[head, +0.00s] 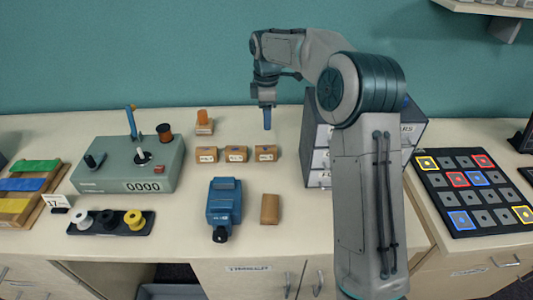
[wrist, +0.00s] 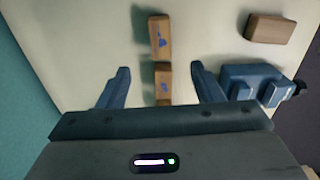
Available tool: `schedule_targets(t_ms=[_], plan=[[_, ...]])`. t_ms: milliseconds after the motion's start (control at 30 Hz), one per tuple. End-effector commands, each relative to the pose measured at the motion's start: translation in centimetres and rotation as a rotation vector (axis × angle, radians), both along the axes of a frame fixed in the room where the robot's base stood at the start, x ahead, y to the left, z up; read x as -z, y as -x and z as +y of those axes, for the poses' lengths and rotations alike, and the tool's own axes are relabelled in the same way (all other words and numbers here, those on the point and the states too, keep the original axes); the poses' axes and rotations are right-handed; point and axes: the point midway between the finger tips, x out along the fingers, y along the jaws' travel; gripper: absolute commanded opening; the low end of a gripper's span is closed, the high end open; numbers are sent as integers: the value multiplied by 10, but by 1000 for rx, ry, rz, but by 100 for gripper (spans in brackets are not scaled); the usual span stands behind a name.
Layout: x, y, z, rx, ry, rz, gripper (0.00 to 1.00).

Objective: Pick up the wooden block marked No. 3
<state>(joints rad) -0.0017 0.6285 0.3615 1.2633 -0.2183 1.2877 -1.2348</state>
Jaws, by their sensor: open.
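Three small wooden blocks with dark marks stand in a row in the head view: a left block (head: 207,155), a middle block (head: 235,154) and a right block (head: 266,153). Their numbers are too small to read, so I cannot tell which is No. 3. My gripper (head: 267,119) points down above the table, over the right end of the row, apart from the blocks. In the wrist view my gripper (wrist: 162,78) is open and empty. One marked block (wrist: 163,84) shows between its fingers and another marked block (wrist: 160,37) lies beyond.
A plain wooden block (head: 270,209) and a blue vise-like tool (head: 224,204) stand in front of the row. A grey counter box (head: 130,168) stands left, a wooden piece with an orange top (head: 204,122) behind. A drawer unit (head: 314,145) is close right.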

Motion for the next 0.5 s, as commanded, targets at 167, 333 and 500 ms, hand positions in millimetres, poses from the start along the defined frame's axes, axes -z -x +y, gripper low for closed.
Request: schedule_targets(t_ms=[167, 333, 500], plan=[[36, 1, 0, 2, 1, 5, 60], [64, 1, 0, 2, 0, 3, 60], [76, 1, 0, 2, 0, 1, 60]])
